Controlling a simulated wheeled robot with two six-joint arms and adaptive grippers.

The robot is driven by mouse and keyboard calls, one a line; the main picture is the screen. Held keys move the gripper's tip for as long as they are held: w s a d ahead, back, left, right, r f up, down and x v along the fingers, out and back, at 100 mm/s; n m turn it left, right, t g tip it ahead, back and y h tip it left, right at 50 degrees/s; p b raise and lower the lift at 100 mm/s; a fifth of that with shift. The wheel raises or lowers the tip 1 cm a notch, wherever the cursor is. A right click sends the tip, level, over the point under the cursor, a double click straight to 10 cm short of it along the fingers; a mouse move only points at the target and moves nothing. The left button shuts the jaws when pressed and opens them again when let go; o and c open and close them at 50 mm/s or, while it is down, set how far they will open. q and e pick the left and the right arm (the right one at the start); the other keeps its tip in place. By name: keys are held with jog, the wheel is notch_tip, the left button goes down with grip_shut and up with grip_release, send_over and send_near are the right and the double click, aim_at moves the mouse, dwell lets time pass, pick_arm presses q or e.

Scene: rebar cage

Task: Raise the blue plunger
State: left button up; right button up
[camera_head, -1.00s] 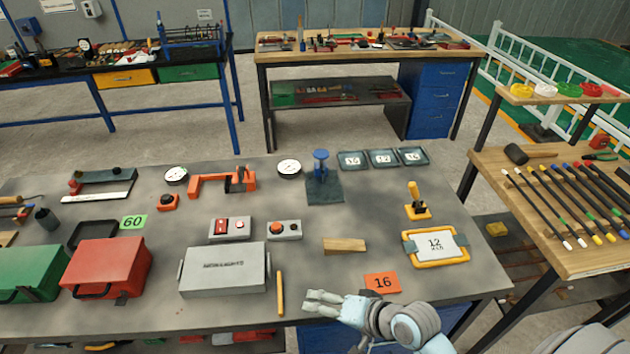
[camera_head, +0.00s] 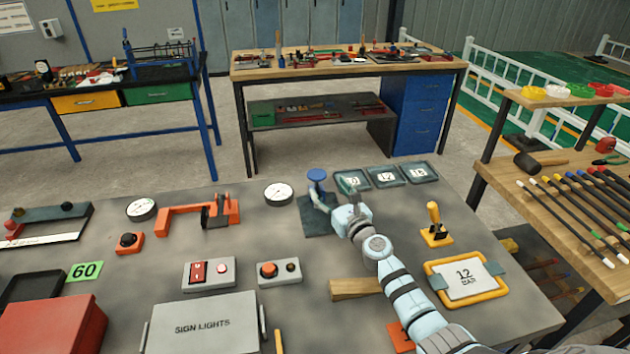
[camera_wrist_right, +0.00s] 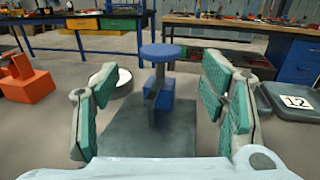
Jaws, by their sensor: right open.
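The blue plunger (camera_head: 317,175) stands on a dark square base plate (camera_head: 319,228) toward the back of the grey table. Its round blue cap and the post below it show in the right wrist view (camera_wrist_right: 161,52). My right gripper (camera_head: 332,192) is open, close to the plunger on its near right side. In the right wrist view its green-padded fingers (camera_wrist_right: 160,98) stand apart, with the plunger between and beyond them. I cannot tell whether the plunger lies within finger reach. The gripper hides part of the plunger's lower post in the head view. My left gripper is out of view.
Grey trays with number cards (camera_head: 387,176) sit just right of the plunger. A white dial (camera_head: 278,194) lies to its left. The table surface left of the base plate is partly clear.

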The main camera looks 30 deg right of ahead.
aim_at(317, 174)
jog(key=w+b, duration=0.1)
jog(key=w, duration=0.1)
jog(key=w+f+b, duration=0.1)
jog(key=w+b, duration=0.1)
jog(key=w, duration=0.1)
jog(key=w+b, duration=0.2)
jog(key=w, duration=0.1)
jog(key=shift+w+d+f, duration=0.15)
jog(key=shift+w, duration=0.25)
jog(key=shift+s+r, duration=0.1)
jog(key=shift+r, duration=0.35)
grip_shut()
notch_tip(317, 174, up, 4)
jog(key=p, duration=0.4)
jog(key=shift+f, duration=0.2)
jog(key=shift+c, duration=0.8)
grip_release()
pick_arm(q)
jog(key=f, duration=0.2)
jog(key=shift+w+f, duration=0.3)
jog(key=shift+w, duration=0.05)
pick_arm(e)
jog(key=shift+o, duration=0.8)
